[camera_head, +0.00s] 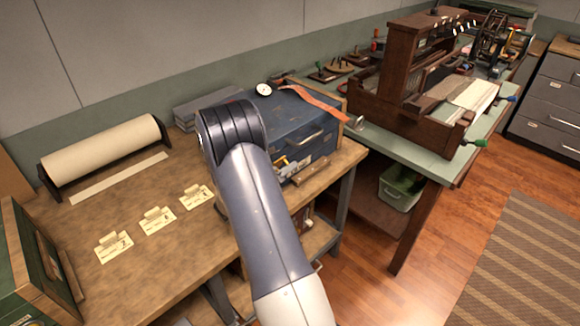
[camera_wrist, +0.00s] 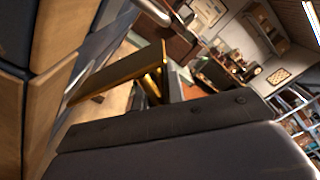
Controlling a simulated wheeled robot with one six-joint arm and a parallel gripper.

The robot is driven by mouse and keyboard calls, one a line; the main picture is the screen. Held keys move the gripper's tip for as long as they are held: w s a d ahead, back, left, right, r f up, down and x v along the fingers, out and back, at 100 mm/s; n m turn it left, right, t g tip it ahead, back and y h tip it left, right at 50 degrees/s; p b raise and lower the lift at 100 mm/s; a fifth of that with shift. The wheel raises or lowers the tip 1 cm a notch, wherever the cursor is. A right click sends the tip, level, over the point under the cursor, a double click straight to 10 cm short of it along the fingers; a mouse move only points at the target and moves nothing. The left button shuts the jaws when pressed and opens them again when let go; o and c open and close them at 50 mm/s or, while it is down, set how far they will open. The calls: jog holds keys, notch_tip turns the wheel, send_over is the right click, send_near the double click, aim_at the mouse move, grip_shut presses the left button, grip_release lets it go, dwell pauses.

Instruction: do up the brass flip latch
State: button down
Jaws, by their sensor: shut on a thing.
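The blue case (camera_head: 293,118) with wooden edges stands shut on the workbench, partly behind my arm. In the wrist view its blue and wooden side (camera_wrist: 52,45) fills the left. The brass flip latch (camera_wrist: 122,76) shows there as a tilted, flat brass plate with a narrower brass piece beneath it, standing out from the case. My gripper (camera_wrist: 170,125) shows as a dark bolted finger across the lower part, right against the latch. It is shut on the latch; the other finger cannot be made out. In the head view my arm hides most of the gripper and the latch.
A silver handle (camera_head: 311,138) is on the case front. An orange strap (camera_head: 312,101) and a round white dial (camera_head: 264,89) lie on its lid. Paper tags (camera_head: 157,220) and a paper roll (camera_head: 103,150) are on the bench to the left. A wooden loom (camera_head: 405,75) stands right.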

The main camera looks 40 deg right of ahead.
aim_at(281, 159)
jog(key=shift+w+r+n+p, duration=0.35)
jog(key=shift+r+n+p, duration=0.15)
jog(key=shift+n+p, duration=0.1)
jog(key=shift+w+r+n+p, duration=0.3)
jog(key=shift+r+n+p, duration=0.2)
jog(key=shift+n+p, duration=0.1)
jog(key=shift+w+a+r+n+p, duration=0.1)
jog(key=shift+w+r+n+p, duration=0.1)
jog(key=shift+w+n+p, duration=0.4)
jog(key=shift+w+r+n+p, duration=0.2)
jog(key=shift+n+p, duration=0.2)
jog(key=shift+n, duration=0.4)
jog(key=c, duration=1.5)
grip_release()
jog(key=shift+f, duration=0.15)
jog(key=a+b, duration=0.1)
jog(key=a, duration=0.6)
jog(key=a+b, duration=0.1)
jog(key=a, duration=0.3)
jog(key=shift+s+b, duration=0.3)
jog(key=shift+s, duration=0.1)
jog(key=shift+d, duration=0.1)
